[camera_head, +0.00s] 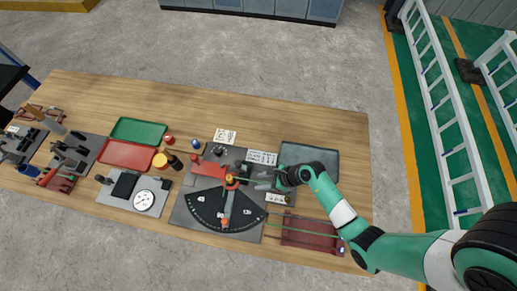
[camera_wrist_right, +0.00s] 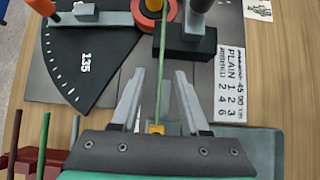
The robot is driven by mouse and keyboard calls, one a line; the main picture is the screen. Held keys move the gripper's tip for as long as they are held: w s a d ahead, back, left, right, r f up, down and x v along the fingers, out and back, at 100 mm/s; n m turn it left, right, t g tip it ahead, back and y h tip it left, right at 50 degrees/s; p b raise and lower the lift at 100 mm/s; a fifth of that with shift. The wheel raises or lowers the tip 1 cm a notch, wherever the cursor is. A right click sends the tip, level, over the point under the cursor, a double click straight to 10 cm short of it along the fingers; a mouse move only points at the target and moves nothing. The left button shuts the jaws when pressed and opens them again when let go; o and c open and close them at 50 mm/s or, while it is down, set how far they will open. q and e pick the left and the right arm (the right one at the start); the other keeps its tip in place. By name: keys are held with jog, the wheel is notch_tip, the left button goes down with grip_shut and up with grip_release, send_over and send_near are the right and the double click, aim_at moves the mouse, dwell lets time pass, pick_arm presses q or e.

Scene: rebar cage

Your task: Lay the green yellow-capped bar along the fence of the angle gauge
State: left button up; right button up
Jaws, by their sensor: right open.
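The green bar (camera_wrist_right: 160,82) with a yellow cap (camera_wrist_right: 155,129) shows in the right wrist view. It runs from the capped end near my gripper's palm up past the red ring of the gauge pivot. My right gripper (camera_wrist_right: 157,95) is open, one finger on each side of the bar, with gaps visible. In the head view my right gripper (camera_head: 266,182) is over the gauge's right side. My left gripper is out of view.
A dark red rack (camera_head: 312,232) with bars stands at front right. A grey tray (camera_head: 310,160) lies behind my right gripper. Printed cards (camera_head: 262,158) lie near the gauge. Red (camera_head: 127,155) and green (camera_head: 139,131) trays and a dial plate are to the left. The back of the table is clear.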

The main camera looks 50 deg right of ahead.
grip_shut()
dwell(0.3)
jog(key=shift+w+d+r, duration=0.1)
jog(key=shift+w+r, duration=0.05)
dwell(1.1)
jog(key=shift+w, duration=0.15)
notch_tip(320, 180, up, 8)
jog(key=p, duration=0.9)
jog(key=shift+f, duration=0.25)
